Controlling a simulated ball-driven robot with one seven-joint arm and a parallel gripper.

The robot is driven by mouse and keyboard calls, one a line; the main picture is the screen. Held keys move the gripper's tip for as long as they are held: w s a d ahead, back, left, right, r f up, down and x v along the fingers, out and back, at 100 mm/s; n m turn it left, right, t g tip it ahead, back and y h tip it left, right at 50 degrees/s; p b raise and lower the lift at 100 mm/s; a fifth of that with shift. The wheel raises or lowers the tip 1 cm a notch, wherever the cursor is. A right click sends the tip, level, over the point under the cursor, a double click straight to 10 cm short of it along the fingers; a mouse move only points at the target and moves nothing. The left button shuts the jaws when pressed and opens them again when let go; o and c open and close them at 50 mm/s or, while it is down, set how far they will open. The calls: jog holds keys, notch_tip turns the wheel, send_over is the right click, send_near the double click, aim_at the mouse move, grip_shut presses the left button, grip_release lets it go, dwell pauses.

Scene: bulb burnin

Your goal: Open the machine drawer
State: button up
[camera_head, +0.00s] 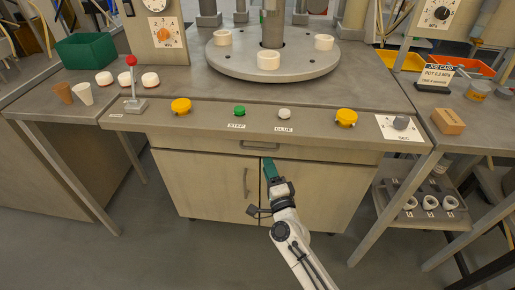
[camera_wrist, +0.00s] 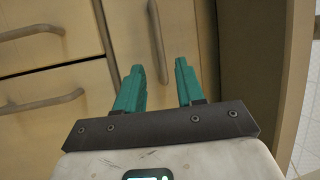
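The machine drawer (camera_head: 200,143) is a wide, shallow pale wood front under the machine's control panel, and it looks closed. Its grey bar handle (camera_head: 259,146) is at the middle. My gripper (camera_head: 269,162) has green fingers and is just below this handle in the head view. In the wrist view, which is turned sideways, my gripper (camera_wrist: 161,75) is open with nothing between its fingers. The drawer handle (camera_wrist: 160,42) runs upright there, ahead of the gap between the fingertips. I see no contact with it.
Two closed cupboard doors sit below the drawer; the left door's handle (camera_head: 246,182) shows. The control panel (camera_head: 215,118) with yellow, green and white buttons overhangs above. A side shelf (camera_head: 419,212) with white rings stands right. The floor in front is clear.

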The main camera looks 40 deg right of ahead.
aim_at(262, 148)
jog(key=x, duration=0.8)
jog(key=shift+c, duration=0.4)
grip_shut()
